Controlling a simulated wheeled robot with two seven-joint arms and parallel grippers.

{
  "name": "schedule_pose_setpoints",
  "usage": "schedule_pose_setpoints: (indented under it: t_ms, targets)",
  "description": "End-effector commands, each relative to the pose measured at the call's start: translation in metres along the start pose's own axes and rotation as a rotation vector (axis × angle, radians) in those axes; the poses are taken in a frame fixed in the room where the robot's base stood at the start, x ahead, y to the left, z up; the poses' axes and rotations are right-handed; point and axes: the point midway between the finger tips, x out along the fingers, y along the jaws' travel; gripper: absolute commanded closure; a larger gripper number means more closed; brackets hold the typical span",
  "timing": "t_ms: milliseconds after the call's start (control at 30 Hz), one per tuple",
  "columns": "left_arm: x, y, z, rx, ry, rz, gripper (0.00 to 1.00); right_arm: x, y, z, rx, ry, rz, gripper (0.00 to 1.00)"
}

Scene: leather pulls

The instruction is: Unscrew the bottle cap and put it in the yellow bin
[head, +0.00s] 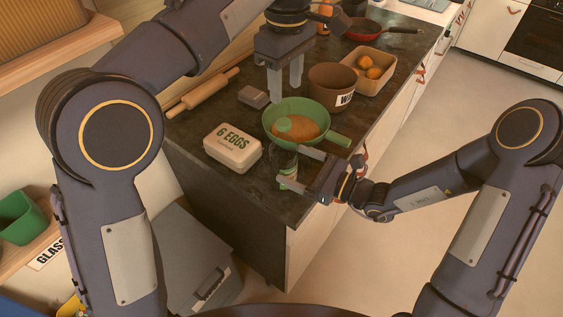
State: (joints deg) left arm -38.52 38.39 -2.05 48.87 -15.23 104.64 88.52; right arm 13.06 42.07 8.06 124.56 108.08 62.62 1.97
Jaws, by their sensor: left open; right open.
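A dark green bottle (284,163) stands upright near the counter's front corner, with a pale label low on it. Its light green top (283,125) overlaps the bowl behind; I cannot tell cap from neck. My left gripper (285,88) is open and empty, fingers pointing down above the bottle and bowl. My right gripper (303,169) is open, coming from the right, its fingers beside the bottle; contact is unclear. A small yellow piece (70,307) shows at the lower left edge, mostly hidden by my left arm; I cannot tell whether it is the yellow bin.
A green bin (17,222) stands left, near a GLASS label. The floor right is clear.

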Motion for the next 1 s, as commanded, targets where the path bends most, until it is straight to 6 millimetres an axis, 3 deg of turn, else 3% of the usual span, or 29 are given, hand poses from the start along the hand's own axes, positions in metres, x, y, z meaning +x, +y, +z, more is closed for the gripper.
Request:
schedule_pose_setpoints:
  t_ms: [300,700,1000]
  targets:
    - [0.000,0.000,-0.001,0.001,-0.001,0.001,0.55,0.046,0.001,0.001,-0.003,-0.001,0.004,0.14]
    - [0.000,0.000,-0.001,0.001,-0.001,0.002,0.55,0.055,0.001,0.001,-0.003,-0.001,0.003,0.14]
    - [0.000,0.000,-0.001,0.001,-0.001,0.002,0.55,0.055,0.001,0.001,-0.003,0.000,0.003,0.51]
